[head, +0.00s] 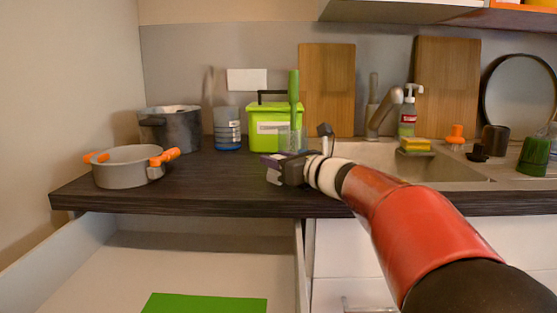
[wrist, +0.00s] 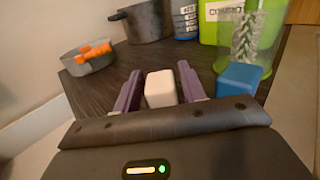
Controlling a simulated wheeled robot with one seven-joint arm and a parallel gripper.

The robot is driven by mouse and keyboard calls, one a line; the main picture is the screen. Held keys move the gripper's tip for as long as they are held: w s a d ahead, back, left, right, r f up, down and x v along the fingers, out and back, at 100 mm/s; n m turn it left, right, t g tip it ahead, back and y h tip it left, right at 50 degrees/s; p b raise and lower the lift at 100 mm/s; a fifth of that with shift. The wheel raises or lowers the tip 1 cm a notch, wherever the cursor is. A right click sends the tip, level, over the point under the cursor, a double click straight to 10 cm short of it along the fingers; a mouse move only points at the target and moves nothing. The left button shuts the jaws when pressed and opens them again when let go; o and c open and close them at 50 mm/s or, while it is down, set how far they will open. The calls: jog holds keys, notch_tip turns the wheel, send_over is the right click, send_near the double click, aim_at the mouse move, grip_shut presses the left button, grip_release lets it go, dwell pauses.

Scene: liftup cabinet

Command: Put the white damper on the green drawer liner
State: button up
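The white damper (wrist: 160,88) is a small white block in the wrist view, between the two purple fingers of my gripper (wrist: 160,78). A narrow gap shows on each side of it, so the fingers look open around it. Its lower part is hidden by the gripper body. The green drawer liner (head: 205,304) lies flat in the open drawer at the bottom of the head view, partly cut off by the frame.
A blue block (wrist: 238,80) sits right of the gripper. A grey pan (head: 128,172) with orange handles, a dark pot (head: 170,131) and a lime green box (head: 270,130) stand on the countertop (head: 190,195). The drawer (head: 200,265) is open below the counter, mostly empty.

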jog(key=shift+o, duration=0.7)
